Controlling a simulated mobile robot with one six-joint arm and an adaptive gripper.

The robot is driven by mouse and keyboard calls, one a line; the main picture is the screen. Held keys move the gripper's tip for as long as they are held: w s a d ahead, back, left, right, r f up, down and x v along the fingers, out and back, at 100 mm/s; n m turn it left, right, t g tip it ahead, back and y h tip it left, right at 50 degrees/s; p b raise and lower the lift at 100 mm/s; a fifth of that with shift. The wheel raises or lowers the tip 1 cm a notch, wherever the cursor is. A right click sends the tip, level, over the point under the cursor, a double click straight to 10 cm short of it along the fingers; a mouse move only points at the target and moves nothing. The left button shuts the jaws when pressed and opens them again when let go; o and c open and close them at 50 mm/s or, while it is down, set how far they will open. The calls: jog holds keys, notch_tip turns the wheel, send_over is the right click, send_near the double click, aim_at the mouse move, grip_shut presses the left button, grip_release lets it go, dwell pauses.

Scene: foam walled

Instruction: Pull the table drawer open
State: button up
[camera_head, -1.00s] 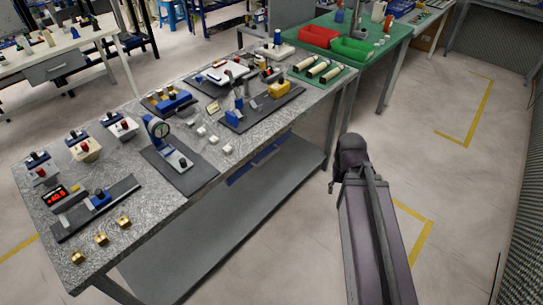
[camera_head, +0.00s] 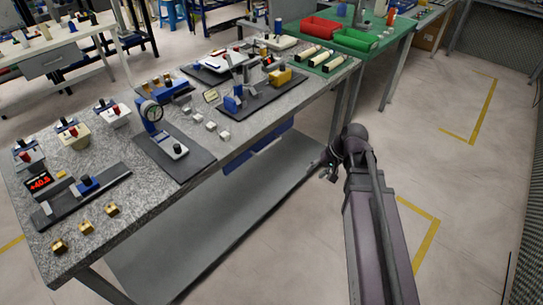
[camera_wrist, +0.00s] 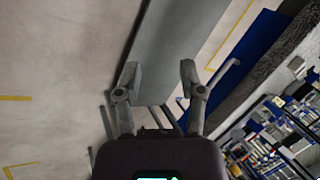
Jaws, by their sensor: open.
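A blue drawer (camera_head: 258,148) hangs under the top of the grey speckled workbench (camera_head: 68,222), on its right part. Its front shows only partly beneath the bench edge, and I cannot tell how far it is out. My gripper (camera_head: 328,172) is beside the bench's right end, below top height. In the wrist view my gripper (camera_wrist: 159,68) has its fingers apart with nothing clearly held between them.
Fixtures, a dial gauge (camera_head: 152,112) and small blocks crowd the benchtop. A grey lower shelf (camera_head: 210,225) runs under the bench. A green table (camera_head: 400,32) with red and green bins stands behind. A white table with a drawer (camera_head: 43,64) is at far left. Floor at right is clear.

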jog(key=w+a+f+m+t+y+b, duration=0.1)
jog(key=w+a+f+y+b, duration=0.2)
jog(key=w+f+y+b, duration=0.35)
jog(key=m+t+y+b, duration=0.2)
jog(key=y+b, duration=0.1)
jog(key=b, duration=0.7)
send_near(270, 146)
jog(key=d, duration=0.4)
jog(key=shift+s+a+f, duration=0.1)
jog(key=shift+s, duration=0.25)
jog(key=shift+a, duration=0.1)
jog(key=b+x, duration=0.1)
jog(key=x, duration=0.8)
jog(key=b+x, duration=0.1)
jog(key=x, duration=0.3)
jog(key=shift+w+a+b, duration=0.2)
jog(key=shift+a+b, duration=0.15)
jog(key=shift+a, duration=0.05)
grip_shut()
jog(key=shift+d, duration=0.15)
jog(key=shift+s, duration=0.15)
